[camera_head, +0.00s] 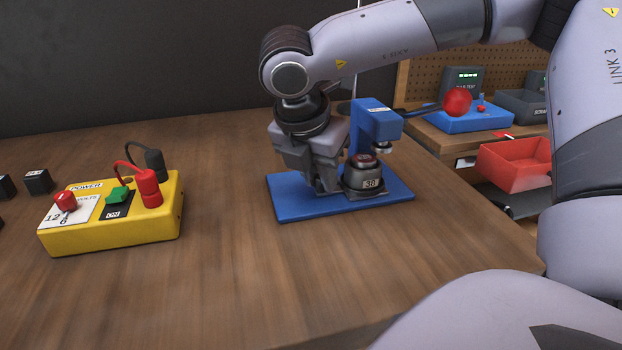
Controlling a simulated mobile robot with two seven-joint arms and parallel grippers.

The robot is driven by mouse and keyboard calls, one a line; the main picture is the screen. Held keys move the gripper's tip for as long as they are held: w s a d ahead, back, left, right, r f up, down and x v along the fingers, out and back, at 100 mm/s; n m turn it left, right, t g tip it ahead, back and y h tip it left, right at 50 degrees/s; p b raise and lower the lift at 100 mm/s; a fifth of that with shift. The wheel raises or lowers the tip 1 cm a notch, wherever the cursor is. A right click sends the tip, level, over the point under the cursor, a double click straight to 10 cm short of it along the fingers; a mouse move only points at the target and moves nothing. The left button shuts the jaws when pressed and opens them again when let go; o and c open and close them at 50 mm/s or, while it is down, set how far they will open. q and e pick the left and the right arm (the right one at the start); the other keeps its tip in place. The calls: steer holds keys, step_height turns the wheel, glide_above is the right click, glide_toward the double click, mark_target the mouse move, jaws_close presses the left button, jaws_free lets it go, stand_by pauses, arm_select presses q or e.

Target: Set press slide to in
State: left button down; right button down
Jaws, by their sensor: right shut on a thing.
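The blue press (376,120) stands on a blue base plate (290,205), with a lever ending in a red ball (458,101). The press slide (380,193) is a low dark plate at the foot of the press. A dark round piece marked 38 (365,174) with a red top sits on it, roughly below the press head and toward the front. My right gripper (328,188) reaches down from above at the left of this piece, its fingers low over the base plate. It is shut on the slide's left side; its fingers hide the exact grip. My left gripper is out of view.
A yellow power box (110,232) with a red knob, green switch and plugged leads stands at left. Small black blocks (38,181) lie beyond it. A red bin (515,165) and a blue device (465,118) are at right. The front wooden bench is clear.

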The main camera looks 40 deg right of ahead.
mark_target(340, 189)
steer(key=shift+s+d+r+b, duration=0.1)
steer(key=shift+s+d+b, duration=0.25)
steer(key=shift+d+b, duration=0.3)
steer(key=shift+s+d+b, duration=0.3)
steer(key=shift+d+b, duration=0.1)
steer(key=shift+d, duration=0.3)
steer(key=c, duration=1.3)
jaws_free()
steer(key=shift+d, duration=0.1)
steer(key=shift+o, duration=0.2)
steer(key=shift+s, duration=0.15)
steer(key=v, duration=0.7)
steer(key=shift+s, duration=0.1)
